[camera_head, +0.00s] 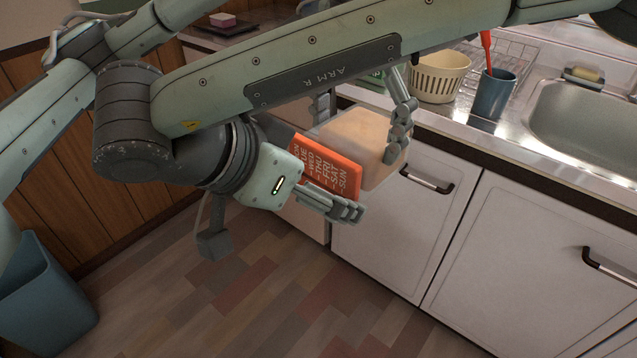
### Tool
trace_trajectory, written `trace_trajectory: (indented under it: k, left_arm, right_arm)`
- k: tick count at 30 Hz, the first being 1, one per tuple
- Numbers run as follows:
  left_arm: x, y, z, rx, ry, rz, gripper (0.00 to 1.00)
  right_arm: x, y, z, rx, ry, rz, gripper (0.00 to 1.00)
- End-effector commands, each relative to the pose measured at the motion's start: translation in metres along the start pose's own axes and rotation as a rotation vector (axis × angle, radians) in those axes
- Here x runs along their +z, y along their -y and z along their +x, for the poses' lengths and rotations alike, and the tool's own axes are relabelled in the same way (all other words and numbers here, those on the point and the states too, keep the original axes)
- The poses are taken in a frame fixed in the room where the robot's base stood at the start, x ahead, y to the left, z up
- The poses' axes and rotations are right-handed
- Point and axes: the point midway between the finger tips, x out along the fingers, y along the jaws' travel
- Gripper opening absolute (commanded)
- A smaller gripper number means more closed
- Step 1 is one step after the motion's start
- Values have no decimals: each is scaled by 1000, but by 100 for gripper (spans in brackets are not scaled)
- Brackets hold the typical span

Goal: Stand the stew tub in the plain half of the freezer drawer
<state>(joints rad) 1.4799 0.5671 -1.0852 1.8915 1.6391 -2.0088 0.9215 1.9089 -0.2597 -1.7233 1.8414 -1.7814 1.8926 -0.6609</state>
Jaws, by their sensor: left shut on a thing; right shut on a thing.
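The stew tub (362,135) is a pale, cloudy peach box with an orange-red lid (327,170) printed with weekday names. It is held in the air in front of the white cupboard fronts, tilted with its lid facing left and toward me. My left gripper (362,108) is higher, its fingers at the far upper sides of the tub; its wrist is hidden behind my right arm. My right gripper (325,180) is at the lid side, with fingers along the lid's lower edge; its other finger is hidden. Both are shut on the tub. I cannot make out the freezer drawer.
A cream basket (438,78), a blue cup (493,94) with a red-handled utensil and a steel sink (590,120) are on the counter at right. Dark handles (426,180) stick out from the white fronts. A blue bin (45,300) stands lower left. The floor (230,305) is clear.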

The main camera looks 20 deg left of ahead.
Motion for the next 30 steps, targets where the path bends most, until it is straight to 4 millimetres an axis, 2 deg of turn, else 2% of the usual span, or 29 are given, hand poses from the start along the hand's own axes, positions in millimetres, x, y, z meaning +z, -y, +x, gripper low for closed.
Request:
trace_trajectory:
  k: [1, 4, 17, 20, 30]
  left_arm:
    - [0, 1, -2, -2, -1, -1, 89]
    - [0, 1, -1, -2, -1, -1, 100]
    - [0, 1, -6, -2, -1, 0, 100]
    - [-1, 1, -18, -3, -4, -1, 100]
    - [-1, 1, -86, -4, -5, -1, 100]
  right_arm:
    - [-2, 0, 0, 3, -4, 1, 33]
    - [-2, 0, 0, 3, -4, 1, 33]
    - [-2, 0, 0, 1, -4, 1, 33]
    - [-2, 0, 0, 1, -4, 1, 33]
    - [-2, 0, 0, 1, -4, 1, 33]
